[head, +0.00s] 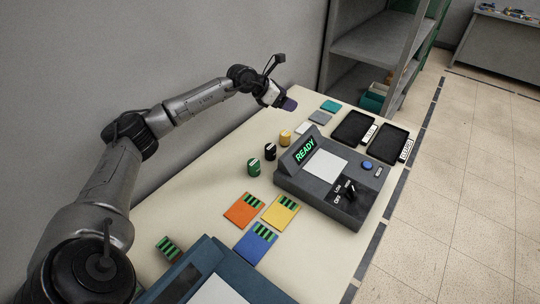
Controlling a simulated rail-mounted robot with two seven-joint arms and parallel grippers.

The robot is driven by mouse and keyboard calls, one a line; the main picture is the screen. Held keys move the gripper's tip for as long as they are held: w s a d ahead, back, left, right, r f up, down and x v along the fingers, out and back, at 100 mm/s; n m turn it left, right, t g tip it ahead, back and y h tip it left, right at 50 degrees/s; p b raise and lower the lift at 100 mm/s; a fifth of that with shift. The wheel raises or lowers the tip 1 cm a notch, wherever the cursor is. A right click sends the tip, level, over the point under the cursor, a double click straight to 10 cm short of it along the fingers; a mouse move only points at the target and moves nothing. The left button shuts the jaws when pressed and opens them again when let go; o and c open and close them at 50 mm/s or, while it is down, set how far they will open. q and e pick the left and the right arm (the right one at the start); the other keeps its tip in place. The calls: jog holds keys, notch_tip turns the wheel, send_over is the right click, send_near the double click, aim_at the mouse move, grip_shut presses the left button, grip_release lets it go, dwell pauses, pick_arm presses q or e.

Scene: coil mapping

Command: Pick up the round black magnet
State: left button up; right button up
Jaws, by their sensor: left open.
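A small round black cylinder (270,152) with a light mark on its front stands on the cream table, left of the grey device. A green cylinder (253,168) stands nearer to me beside it, and a yellow one (285,137) stands farther back. My left gripper (286,102) is open above the far left part of the table, beyond these cylinders and apart from them. Its fingers are small and partly hidden in this view, with a purplish part at the tip. My right gripper is not in view.
The grey device (318,185) with a "READY" display stands mid-table. Orange (244,210), yellow (281,212) and blue (256,243) cards lie before it. Two black trays (385,144) lie at the far right. A wall borders the left side; a grey shelf (372,45) stands behind.

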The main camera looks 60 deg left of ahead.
aim_at(269, 147)
pick_arm(q)
jog(key=s+a+f+m+g+y, duration=0.1)
jog(key=s+f+m+g, duration=0.2)
jog(key=s+f+g, duration=0.5)
jog(key=b+x, duration=0.2)
jog(key=x, duration=0.4)
jog(key=shift+f, duration=0.4)
jog(key=shift+b+x, duration=0.85)
jog(key=shift+x, duration=1.5)
jog(key=shift+d+f, duration=0.15)
jog(key=shift+f, duration=0.05)
jog(key=shift+c, duration=0.3)
jog(key=c, duration=1.1)
